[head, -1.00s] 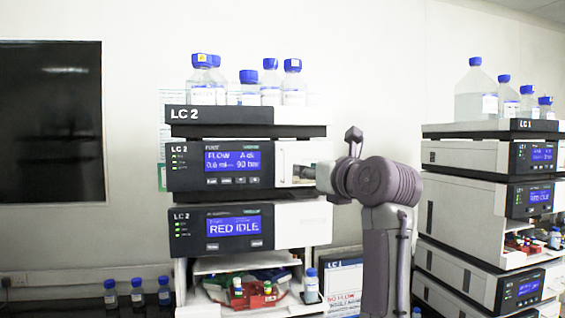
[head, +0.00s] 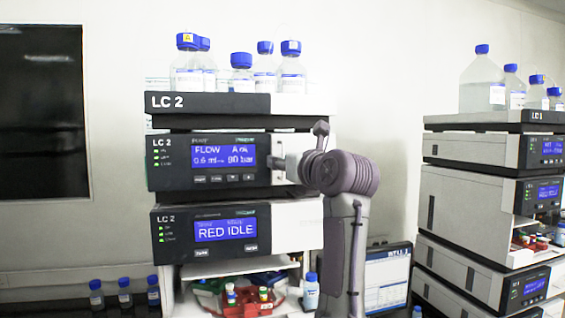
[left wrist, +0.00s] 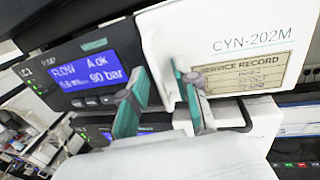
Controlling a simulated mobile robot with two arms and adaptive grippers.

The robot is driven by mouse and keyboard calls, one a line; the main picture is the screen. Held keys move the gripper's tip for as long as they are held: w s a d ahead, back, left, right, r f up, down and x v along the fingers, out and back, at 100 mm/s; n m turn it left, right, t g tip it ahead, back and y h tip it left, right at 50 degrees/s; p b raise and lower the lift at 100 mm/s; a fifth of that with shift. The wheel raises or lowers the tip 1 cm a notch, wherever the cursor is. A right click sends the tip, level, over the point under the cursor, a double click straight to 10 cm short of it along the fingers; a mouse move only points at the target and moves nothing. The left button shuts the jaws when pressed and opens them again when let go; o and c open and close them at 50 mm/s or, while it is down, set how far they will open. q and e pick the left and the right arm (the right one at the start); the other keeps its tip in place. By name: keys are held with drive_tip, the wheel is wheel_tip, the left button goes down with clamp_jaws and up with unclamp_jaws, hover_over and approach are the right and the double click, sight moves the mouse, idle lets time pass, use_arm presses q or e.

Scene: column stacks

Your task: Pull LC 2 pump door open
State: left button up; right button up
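The LC 2 pump (head: 210,161) is the upper module of the near stack, with a blue screen reading FLOW. Its white door (head: 300,142) is at the right of the black panel, partly hidden by my left arm. In the left wrist view the door (left wrist: 235,40) carries CYN-202M and a service record label. My left gripper (head: 285,165) is at the door's left part. In the left wrist view its two teal fingers (left wrist: 160,75) are apart, in front of the door's left edge. My right gripper is not in view.
Several blue-capped bottles (head: 240,72) stand on top of the stack. Below is the RED IDLE module (head: 228,230) and an open bay with coloured vials (head: 245,297). A monitor (head: 387,280) stands right of my arm. The LC 1 stack (head: 470,205) is farther right.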

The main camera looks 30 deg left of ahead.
use_arm(q)
clamp_jaws()
drive_tip(key=shift+f, duration=0.1)
